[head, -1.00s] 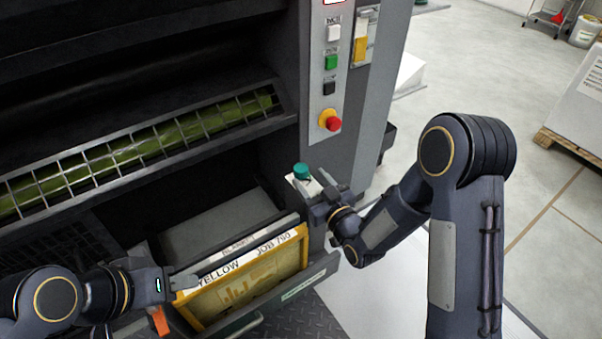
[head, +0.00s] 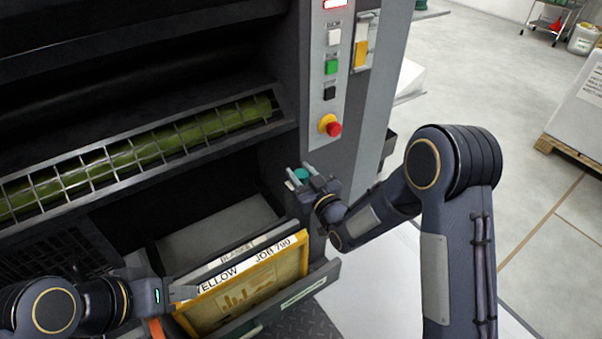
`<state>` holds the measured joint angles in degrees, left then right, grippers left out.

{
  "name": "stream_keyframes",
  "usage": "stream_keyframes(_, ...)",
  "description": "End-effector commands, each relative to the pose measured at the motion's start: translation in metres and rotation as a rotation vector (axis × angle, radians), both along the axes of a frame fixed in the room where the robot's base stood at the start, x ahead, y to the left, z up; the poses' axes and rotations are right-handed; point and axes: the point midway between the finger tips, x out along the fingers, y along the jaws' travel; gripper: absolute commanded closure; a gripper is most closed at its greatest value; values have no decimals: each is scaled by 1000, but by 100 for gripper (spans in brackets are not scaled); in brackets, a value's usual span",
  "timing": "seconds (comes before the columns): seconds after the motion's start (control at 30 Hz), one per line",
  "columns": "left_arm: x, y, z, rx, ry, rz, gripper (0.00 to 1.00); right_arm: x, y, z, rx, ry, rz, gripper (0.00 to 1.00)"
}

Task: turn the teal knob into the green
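The teal knob (head: 299,175) sits on a pale plate on the machine's side column, below the red stop button. My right gripper (head: 303,171) is at the knob, with its two fingers apart, one on each side of it. I cannot tell whether the fingers touch the knob. The green zone of its scale is hidden or too small to see. My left gripper (head: 184,294) is at the left edge of the yellow-framed plate in the drawer; its fingers are hard to make out, and I cannot tell whether they hold it.
A drawer (head: 300,291) stands open with a yellow-framed plate (head: 250,285) labelled YELLOW JOB in it. A control panel with a green button (head: 331,67) and a red stop button (head: 334,129) is above the knob. A caged green roller (head: 150,150) is at left.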

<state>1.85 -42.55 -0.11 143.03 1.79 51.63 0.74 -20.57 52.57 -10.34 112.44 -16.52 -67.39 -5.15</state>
Motion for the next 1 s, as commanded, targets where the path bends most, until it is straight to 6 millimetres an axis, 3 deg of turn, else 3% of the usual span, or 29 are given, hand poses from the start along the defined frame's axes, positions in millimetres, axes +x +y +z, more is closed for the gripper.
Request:
stream_keyframes(0.47,0,0,0,0,0,0,64,1,-2,0,-1,0,92,89)
stream_keyframes(1.0,0,0,13,0,0,0,64,3,-3,2,-1,0,556,89)
